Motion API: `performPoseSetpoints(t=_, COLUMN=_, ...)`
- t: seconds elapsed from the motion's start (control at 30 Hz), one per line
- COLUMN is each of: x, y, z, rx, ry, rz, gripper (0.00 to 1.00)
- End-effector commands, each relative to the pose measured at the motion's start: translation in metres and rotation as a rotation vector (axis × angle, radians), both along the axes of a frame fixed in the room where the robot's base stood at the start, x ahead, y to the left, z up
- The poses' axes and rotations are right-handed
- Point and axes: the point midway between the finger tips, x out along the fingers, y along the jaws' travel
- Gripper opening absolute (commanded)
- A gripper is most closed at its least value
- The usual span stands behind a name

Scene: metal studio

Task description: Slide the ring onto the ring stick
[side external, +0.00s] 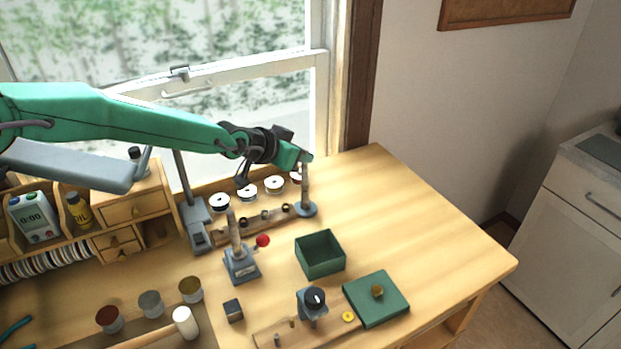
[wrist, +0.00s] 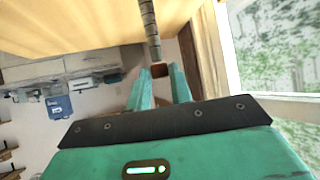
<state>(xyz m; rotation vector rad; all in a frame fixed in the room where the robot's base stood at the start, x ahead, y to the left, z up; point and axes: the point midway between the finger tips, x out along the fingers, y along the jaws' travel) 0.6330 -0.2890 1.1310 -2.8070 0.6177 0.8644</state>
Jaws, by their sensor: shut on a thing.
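The ring stick (side external: 305,190) is a grey tapered rod standing upright on a round blue-grey base near the table's back edge. It also shows in the wrist view (wrist: 150,30), its narrow end pointing at my fingertips. My gripper (side external: 303,157) is at the top of the stick. In the wrist view my gripper (wrist: 160,78) has its two green fingers around a small brown piece at the stick's tip, which I take for the ring (wrist: 158,72). The ring's outline is too small to make out, and I cannot tell whether the tip is inside it.
A second grey rod (side external: 234,228) stands in a vise with a red knob to the left. A green open box (side external: 320,268) and its lid (side external: 377,311) lie nearer the front. Several white spools stand behind. The table's right side is clear.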

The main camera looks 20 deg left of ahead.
Motion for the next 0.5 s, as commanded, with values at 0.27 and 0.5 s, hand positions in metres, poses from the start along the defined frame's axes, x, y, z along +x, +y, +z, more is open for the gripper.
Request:
performPoseSetpoints(t=0.27, x=-0.0002, y=0.0001, z=-0.0056, rx=0.0, ry=0.001, rz=0.0, gripper=0.07)
performPoseSetpoints(t=0.5, x=-0.0001, y=0.0001, z=-0.0099, rx=0.0, ry=0.001, rz=0.0, gripper=0.07)
